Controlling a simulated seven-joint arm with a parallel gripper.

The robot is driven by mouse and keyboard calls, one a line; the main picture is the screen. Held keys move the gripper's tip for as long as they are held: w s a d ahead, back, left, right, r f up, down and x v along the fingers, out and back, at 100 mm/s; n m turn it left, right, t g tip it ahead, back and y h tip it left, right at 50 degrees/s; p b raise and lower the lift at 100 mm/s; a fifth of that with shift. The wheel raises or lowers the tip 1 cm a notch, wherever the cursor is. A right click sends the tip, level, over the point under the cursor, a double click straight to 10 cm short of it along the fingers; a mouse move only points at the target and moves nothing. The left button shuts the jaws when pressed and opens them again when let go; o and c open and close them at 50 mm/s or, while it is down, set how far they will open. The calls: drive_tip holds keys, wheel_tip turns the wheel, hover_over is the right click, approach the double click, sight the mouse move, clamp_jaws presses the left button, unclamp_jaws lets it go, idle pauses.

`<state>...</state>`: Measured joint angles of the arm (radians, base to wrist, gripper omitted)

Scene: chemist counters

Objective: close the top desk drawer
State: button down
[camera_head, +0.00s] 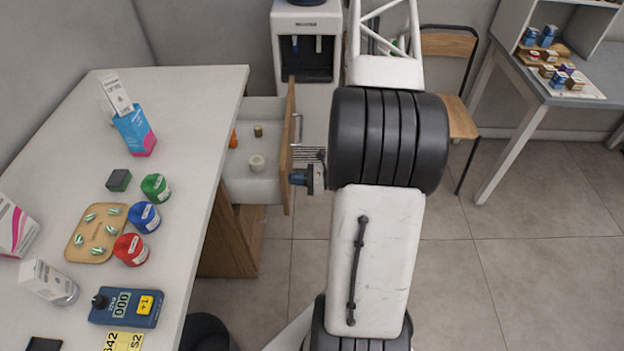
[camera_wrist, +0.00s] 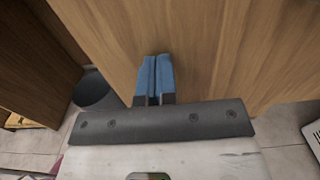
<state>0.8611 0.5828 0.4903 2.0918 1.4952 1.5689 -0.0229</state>
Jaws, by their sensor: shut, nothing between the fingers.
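The top desk drawer (camera_head: 289,160) is pulled out to the right of the white desk, and its inside shows in the head view. It holds a small orange item (camera_head: 233,138), a small brown item (camera_head: 258,131) and a pale round jar (camera_head: 257,163). A metal handle (camera_head: 299,128) is on its wooden front. My gripper (camera_head: 297,178) is at the outer face of the drawer front, near its lower end. In the wrist view its blue fingers (camera_wrist: 154,76) are together with nothing between them, pointing at the wood front (camera_wrist: 190,40). I cannot tell whether they touch it.
The desk top (camera_head: 190,90) carries several jars, boxes and a blue meter (camera_head: 126,306). A water dispenser (camera_head: 306,45) stands behind the drawer, and a wooden chair (camera_head: 455,115) stands to the right. The tiled floor (camera_head: 540,240) at right is clear.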

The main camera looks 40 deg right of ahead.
drive_tip(key=x, duration=1.8)
drive_tip(key=shift+f, duration=0.1)
drive_tip(key=shift+w+a, duration=0.2)
drive_tip(key=shift+w, duration=0.05)
drive_tip(key=shift+w, duration=0.15)
drive_tip(key=shift+d, duration=0.1)
drive_tip(key=v, duration=1.4)
drive_tip(key=shift+s, duration=0.4)
drive_tip(key=shift+d, duration=0.15)
